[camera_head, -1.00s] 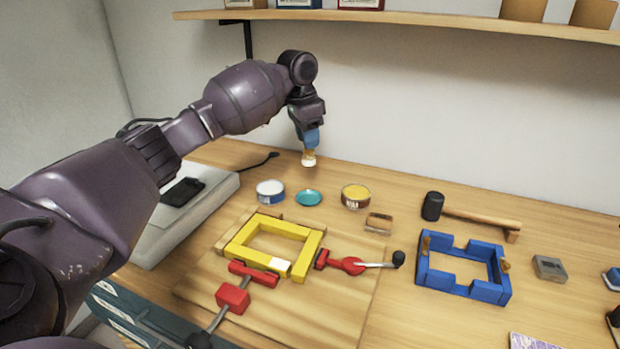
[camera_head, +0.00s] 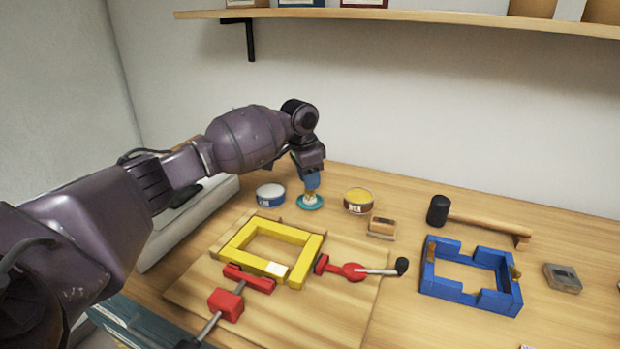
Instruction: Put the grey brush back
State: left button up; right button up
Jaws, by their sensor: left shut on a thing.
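My left gripper (camera_head: 309,166) points down at the back of the bench and is shut on a brush (camera_head: 310,196). The brush has pale tan and white bristles below a blue part; I cannot make out any grey on it. It is upright, with its bristle end over the small teal dish (camera_head: 301,206). I cannot tell whether the bristles touch the dish. A white-topped tin with a blue side (camera_head: 270,196) stands left of the dish, and a yellow-topped tin (camera_head: 358,203) stands right of it. My right gripper is not in view.
A yellow frame (camera_head: 232,245) with red clamps (camera_head: 226,304) lies on a board (camera_head: 335,318). A small tan block (camera_head: 382,227), a mallet (camera_head: 480,224), a blue frame (camera_head: 440,287) and a grey item (camera_head: 562,278) lie to the right. A shelf (camera_head: 420,14) overhangs the back.

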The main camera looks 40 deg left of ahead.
pick_arm(q)
jog(key=o, duration=0.9)
jog(key=shift+o, duration=0.2)
notch_tip(320, 180, up, 12)
jog(key=s+p, duration=0.1)
jog(key=p, duration=0.1)
jog(key=shift+s+a+p, duration=0.25)
jog(key=shift+a+p, duration=0.15)
jog(key=shift+a, duration=0.05)
jog(key=shift+r, duration=0.1)
